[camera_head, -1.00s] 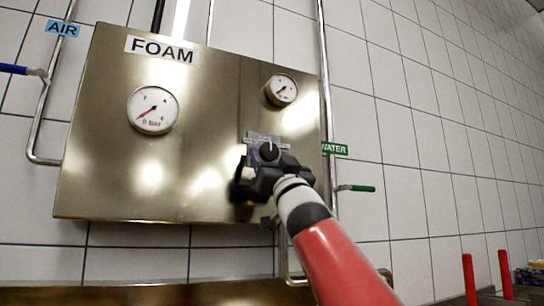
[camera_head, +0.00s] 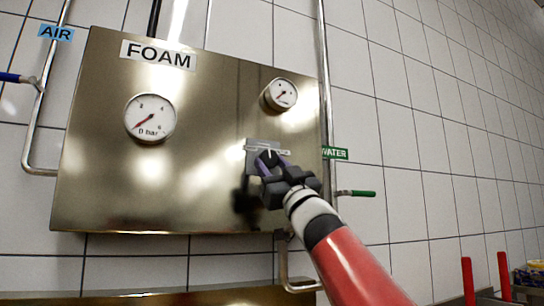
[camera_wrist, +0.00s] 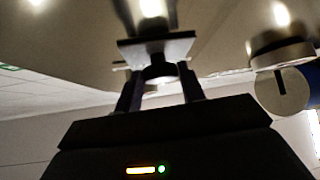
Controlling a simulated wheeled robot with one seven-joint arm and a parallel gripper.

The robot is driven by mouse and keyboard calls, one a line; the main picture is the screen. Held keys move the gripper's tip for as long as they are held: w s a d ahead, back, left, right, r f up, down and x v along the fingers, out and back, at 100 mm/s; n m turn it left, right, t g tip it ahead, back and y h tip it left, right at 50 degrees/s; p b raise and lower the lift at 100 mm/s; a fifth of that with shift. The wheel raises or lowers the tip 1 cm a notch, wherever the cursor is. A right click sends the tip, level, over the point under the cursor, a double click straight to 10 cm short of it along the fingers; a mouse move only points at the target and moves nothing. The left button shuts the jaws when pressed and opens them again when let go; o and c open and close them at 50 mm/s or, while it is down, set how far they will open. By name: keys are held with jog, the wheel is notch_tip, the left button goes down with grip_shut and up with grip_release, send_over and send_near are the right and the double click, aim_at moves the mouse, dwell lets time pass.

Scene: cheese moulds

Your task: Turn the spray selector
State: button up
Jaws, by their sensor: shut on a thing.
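The spray selector is a small dark knob (camera_head: 267,156) with a white pointer mark, on a grey label plate (camera_head: 262,147) at the lower right of the steel FOAM panel. The pointer looks close to upright in the head view. My gripper (camera_head: 268,165) reaches up from below right and is shut on the knob. In the wrist view the two fingers of my gripper (camera_wrist: 161,78) stand on either side of the dark round knob (camera_wrist: 160,72), under the label plate (camera_wrist: 155,48). The fingers partly hide the knob, and the label's writing is too small to read.
The steel panel (camera_head: 100,130) carries a large gauge (camera_head: 150,118) and a small gauge (camera_head: 281,94). A pipe with a WATER tag (camera_head: 335,153) and a green-handled valve (camera_head: 357,193) stands right of my gripper. A blue-handled valve (camera_head: 14,78) is far left.

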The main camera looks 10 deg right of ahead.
jog(key=n+g+y, duration=0.1)
jog(key=n, duration=0.1)
jog(key=n+g+y+p, duration=0.1)
jog(key=y, duration=0.1)
jog(key=n+g+y+p, duration=0.1)
jog(key=n, duration=0.1)
jog(key=shift+d+r+n+y, duration=0.3)
jog(key=shift+r, duration=0.05)
jog(key=n+g+y, duration=0.1)
jog(key=n+g, duration=0.1)
jog(key=n, duration=0.1)
jog(key=n+g+y, duration=0.1)
jog(key=n+g, duration=0.1)
jog(key=shift+w+d+n+p, duration=0.1)
jog(key=shift+d+n+p, duration=0.05)
jog(key=shift+n+p, duration=0.25)
jog(key=shift+n+g+y, duration=0.5)
jog(key=shift+n+g, duration=0.1)
jog(key=shift+g, duration=0.1)
jog(key=o, duration=1)
jog(key=shift+c, duration=0.2)
